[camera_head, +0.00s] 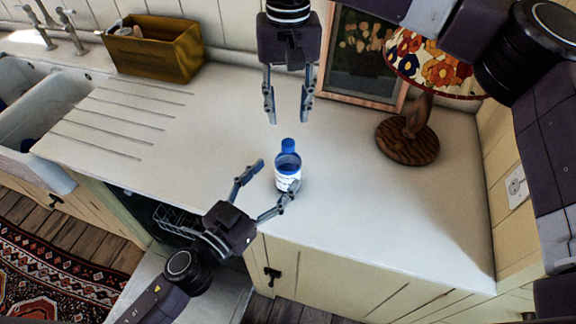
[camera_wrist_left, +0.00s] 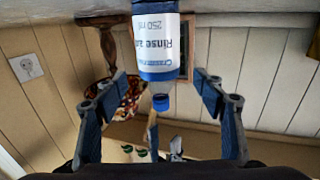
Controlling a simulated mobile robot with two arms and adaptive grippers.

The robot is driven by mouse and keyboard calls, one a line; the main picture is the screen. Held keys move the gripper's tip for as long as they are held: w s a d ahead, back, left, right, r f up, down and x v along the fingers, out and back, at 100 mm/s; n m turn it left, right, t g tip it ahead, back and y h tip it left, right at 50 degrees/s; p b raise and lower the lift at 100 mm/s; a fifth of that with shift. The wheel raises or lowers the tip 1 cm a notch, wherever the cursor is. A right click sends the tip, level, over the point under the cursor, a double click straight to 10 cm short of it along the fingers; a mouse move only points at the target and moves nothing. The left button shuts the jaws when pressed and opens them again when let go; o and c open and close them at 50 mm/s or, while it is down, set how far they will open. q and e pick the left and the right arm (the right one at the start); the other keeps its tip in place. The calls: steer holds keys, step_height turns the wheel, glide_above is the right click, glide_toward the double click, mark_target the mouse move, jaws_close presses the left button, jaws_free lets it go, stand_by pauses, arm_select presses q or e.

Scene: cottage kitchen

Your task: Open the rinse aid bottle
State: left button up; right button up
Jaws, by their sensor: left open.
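The rinse aid bottle (camera_head: 288,173) stands upright near the counter's front edge, blue with a white label. Its blue cap (camera_head: 288,145) is at the top. The left wrist view shows the bottle (camera_wrist_left: 156,40) upside down. A pale strip separates it from the cap (camera_wrist_left: 160,103); I cannot tell whether this is neck or a gap. My left gripper (camera_head: 276,176) is open, its fingers spread around the near side of the bottle with room on both sides. My right gripper (camera_head: 287,121) is open and empty behind the cap, fingers pointing toward it.
A lamp with a floral shade (camera_head: 430,62) and round wooden base stands to the right. A framed picture (camera_head: 361,50) leans at the back wall. A wooden box (camera_head: 153,48) and the sink (camera_head: 42,105) are at left. The counter (camera_head: 215,125) around the bottle is clear.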

mark_target(281, 170)
arm_select(q)
steer(key=x, duration=0.6)
steer(key=shift+s, duration=0.1)
jaws_close()
stand_by(0.5)
